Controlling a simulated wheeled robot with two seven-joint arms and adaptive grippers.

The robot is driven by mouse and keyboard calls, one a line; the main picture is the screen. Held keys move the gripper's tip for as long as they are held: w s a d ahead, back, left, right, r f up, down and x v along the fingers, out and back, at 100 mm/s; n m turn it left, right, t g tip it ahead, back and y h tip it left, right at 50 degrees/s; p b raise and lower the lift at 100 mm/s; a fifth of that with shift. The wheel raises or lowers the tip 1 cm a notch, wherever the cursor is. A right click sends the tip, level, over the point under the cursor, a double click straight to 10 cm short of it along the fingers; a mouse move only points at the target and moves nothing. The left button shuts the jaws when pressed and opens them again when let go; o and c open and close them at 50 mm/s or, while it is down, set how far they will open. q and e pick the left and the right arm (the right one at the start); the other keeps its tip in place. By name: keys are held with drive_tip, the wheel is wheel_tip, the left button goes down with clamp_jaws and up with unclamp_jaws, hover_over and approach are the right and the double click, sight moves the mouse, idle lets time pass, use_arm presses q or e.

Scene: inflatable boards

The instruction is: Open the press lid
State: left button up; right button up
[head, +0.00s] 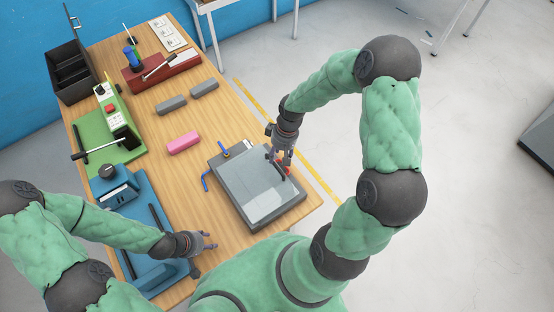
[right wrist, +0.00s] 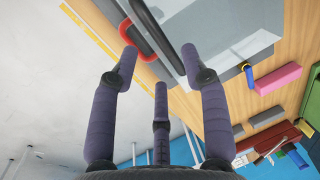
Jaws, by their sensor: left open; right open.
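The press (head: 236,179) is a flat grey box near the table's right edge. Its grey lid lies flat, with a dark bar on top and a small red handle at its far right side. The red handle (right wrist: 128,32) and dark bar (right wrist: 158,36) show more closely in the right wrist view. My right gripper (head: 284,158) is open and empty by the red handle; in the wrist view its spread fingers (right wrist: 160,68) point at the handle, and I cannot tell whether one touches it. My left gripper (head: 212,241) is open and empty over the table's near part.
A blue fixture (head: 158,215) stands beside my left arm. A pink block (head: 183,143) and two grey blocks (head: 171,105) lie beyond the press. Green (head: 92,140) and red (head: 165,75) fixtures and a black bin (head: 70,72) stand further back. Bare wood lies around the pink block.

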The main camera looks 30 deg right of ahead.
drive_tip(key=shift+a+f, duration=0.2)
drive_tip(key=shift+f, duration=0.75)
drive_tip(key=shift+a+f, duration=0.2)
drive_tip(key=shift+f, duration=0.75)
drive_tip(key=shift+c, duration=0.3)
clamp_jaws()
